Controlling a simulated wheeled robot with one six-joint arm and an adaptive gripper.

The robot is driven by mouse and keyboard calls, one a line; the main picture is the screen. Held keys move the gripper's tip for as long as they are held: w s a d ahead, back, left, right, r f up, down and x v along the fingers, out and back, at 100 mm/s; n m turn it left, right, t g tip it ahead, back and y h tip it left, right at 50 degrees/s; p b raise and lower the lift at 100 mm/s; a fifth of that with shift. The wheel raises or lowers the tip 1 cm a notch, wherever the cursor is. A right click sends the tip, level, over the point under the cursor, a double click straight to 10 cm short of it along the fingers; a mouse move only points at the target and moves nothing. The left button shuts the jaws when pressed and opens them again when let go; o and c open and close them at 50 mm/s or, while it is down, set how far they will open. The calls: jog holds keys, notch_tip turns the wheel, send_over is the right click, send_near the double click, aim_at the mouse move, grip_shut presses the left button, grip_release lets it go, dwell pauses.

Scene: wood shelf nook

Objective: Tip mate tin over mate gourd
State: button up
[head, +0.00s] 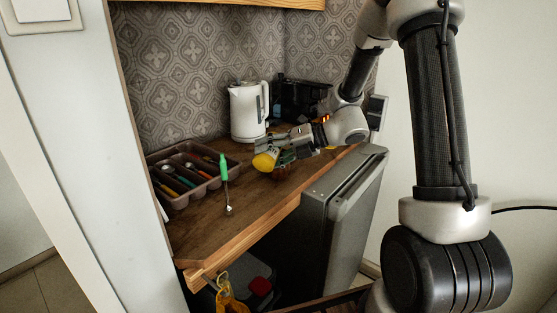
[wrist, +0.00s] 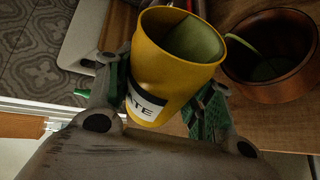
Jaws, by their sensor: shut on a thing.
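The mate tin (wrist: 165,62) is a yellow cup with a white label reading "ATE" and a green inside. My gripper (wrist: 162,95) is shut on it, one green-padded finger on each side. In the head view the tin (head: 265,160) is tilted, its mouth end toward the lower left, at the end of my gripper (head: 284,153). In the head view the gourd (head: 281,174) is partly hidden below my gripper.
A white kettle (head: 247,112) and a dark appliance (head: 297,100) stand behind on the wooden counter (head: 215,226). A cutlery tray (head: 178,199) and a green-handled utensil (head: 224,170) are at left. The counter's front is mostly clear. A grey fridge door (head: 340,215) stands below it.

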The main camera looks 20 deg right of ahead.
jog(key=shift+f+m+y, duration=0.15)
jog(key=shift+m+y, duration=0.15)
dwell(0.9)
jog(key=shift+w+d+r+m+g+y+p, duration=0.2)
jog(key=shift+w+r+m+p, duration=0.1)
jog(key=shift+r, duration=0.3)
jog(key=shift+w+d+r+m+g+y+p, duration=0.1)
jog(key=shift+w+r+m+g+p, duration=0.15)
jog(key=shift+r, duration=0.3)
dwell(1.1)
